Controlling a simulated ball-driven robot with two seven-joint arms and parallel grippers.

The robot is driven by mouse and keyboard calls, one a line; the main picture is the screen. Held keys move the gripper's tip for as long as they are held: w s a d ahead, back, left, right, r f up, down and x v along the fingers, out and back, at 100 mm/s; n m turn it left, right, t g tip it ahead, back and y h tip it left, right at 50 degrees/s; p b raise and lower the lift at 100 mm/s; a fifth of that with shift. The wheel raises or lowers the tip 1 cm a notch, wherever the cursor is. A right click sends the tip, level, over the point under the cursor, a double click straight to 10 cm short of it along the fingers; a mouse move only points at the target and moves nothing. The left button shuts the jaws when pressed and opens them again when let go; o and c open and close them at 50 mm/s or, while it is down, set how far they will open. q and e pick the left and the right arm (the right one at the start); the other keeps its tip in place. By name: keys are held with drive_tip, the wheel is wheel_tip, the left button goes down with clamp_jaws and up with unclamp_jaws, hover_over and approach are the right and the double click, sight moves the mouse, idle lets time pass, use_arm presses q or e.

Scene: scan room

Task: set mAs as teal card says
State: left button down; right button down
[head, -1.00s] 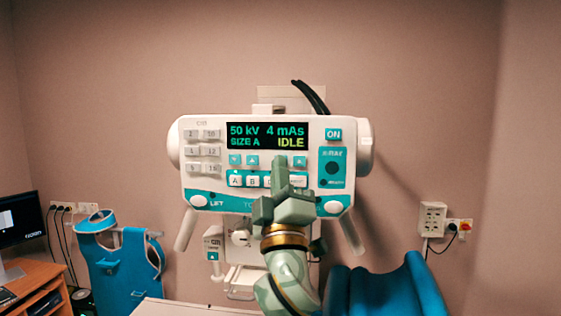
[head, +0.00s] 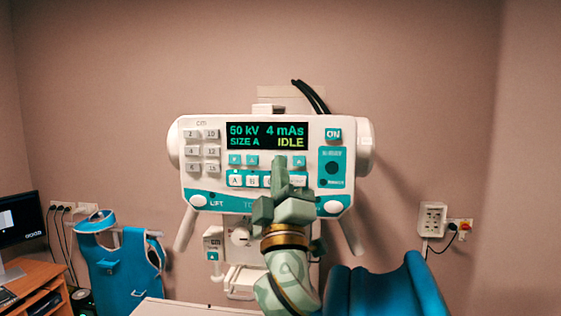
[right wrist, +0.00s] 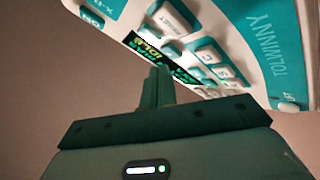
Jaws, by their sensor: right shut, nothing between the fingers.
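The control panel (head: 224,167) is a white and teal box on the wall side of the room. Its display (head: 267,136) reads 50 kV, 4 mAs, SIZE A and IDLE. Under the display are small teal arrow buttons; the one at the right (head: 299,161) shows clear, and the one left of it is hidden behind my fingers. My right gripper (head: 280,163) is shut and empty, its fingertips in front of the panel just below the mAs reading. In the right wrist view the fingers (right wrist: 157,88) point at the panel; I cannot tell whether they touch. No teal card is made out. My left gripper is not in view.
A teal ON button (head: 333,134) sits at the panel's upper right. White number keys (head: 202,151) stand at its left. A blue apron (head: 122,265) hangs at lower left, a desk with a monitor (head: 28,228) beside it. A blue chair (head: 395,288) stands at lower right.

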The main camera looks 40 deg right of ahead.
idle(0.4)
drive_tip(key=shift+w+d, duration=0.3)
drive_tip(key=shift+w, duration=0.05)
drive_tip(key=shift+w+d, duration=0.25)
idle(0.8)
drive_tip(key=shift+s+a, duration=0.55)
drive_tip(key=shift+s, duration=0.1)
